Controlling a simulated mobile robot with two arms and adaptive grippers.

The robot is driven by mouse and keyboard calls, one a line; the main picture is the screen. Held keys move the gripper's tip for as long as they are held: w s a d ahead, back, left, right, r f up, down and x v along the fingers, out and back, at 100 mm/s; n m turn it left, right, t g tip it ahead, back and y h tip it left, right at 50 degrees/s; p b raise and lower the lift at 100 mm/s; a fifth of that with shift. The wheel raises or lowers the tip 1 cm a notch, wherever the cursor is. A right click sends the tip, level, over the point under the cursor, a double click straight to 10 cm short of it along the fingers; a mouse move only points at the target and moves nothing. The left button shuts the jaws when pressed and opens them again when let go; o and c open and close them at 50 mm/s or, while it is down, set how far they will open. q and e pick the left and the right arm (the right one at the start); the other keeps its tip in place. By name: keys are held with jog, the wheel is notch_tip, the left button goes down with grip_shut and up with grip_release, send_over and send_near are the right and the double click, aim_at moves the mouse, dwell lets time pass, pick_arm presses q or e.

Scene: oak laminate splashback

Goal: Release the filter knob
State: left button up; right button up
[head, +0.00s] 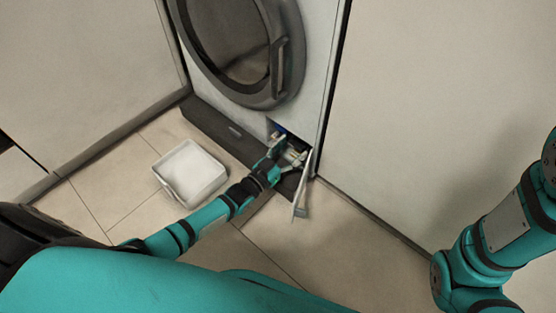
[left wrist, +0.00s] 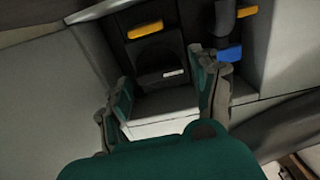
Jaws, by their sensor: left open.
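A washing machine (head: 222,118) stands at the back, with a small service opening low at its right. My left gripper (head: 289,156) reaches into this opening. In the left wrist view the two fingers of the left gripper (left wrist: 163,82) are apart, one on each side of a dark part with a small white label (left wrist: 158,66), which looks like the filter knob. There is visible space between the fingers, and I cannot tell whether either touches the knob. In the head view the gripper and the opening's edge hide the knob. My right gripper is out of view.
The opening's flap (head: 301,190) hangs open beside my gripper. A white tray (head: 177,192) sits on the tiled floor at left. Inside the opening are a yellow tab (left wrist: 145,30) and a blue part (left wrist: 230,53). A pale panel (head: 430,110) stands at right.

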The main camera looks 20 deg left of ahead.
pick_arm(q)
jog(key=v, duration=1)
jog(key=shift+s, duration=0.25)
jog(key=shift+a, duration=0.1)
